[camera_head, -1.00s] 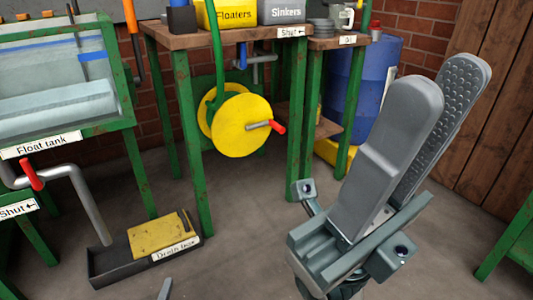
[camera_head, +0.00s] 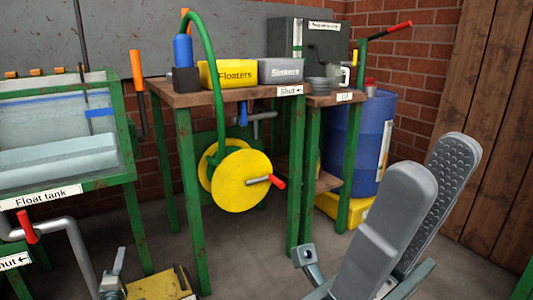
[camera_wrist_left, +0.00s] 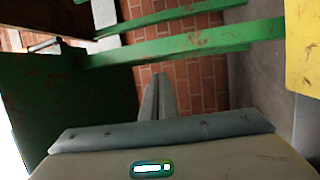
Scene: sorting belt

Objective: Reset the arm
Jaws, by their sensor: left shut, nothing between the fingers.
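My left gripper (camera_head: 117,262) shows at the bottom left of the head view, its small grey fingers just in front of the yellow block at the drain box. In the left wrist view its two thin grey fingers (camera_wrist_left: 158,97) lie together, shut with nothing between them. My right gripper (camera_head: 430,180) stands large at the lower right of the head view, fingers pointing up. Its two broad grey fingers are apart, the ridged inner face of one showing, and I see nothing held between them.
A float tank (camera_head: 60,150) stands at the left. A green-legged bench (camera_head: 190,97) carries yellow Floaters (camera_head: 230,73) and grey Sinkers (camera_head: 281,71) bins. A yellow wheel (camera_head: 238,182) with a red-handled crank is below. A blue barrel (camera_head: 372,145) stands behind. The floor between is clear.

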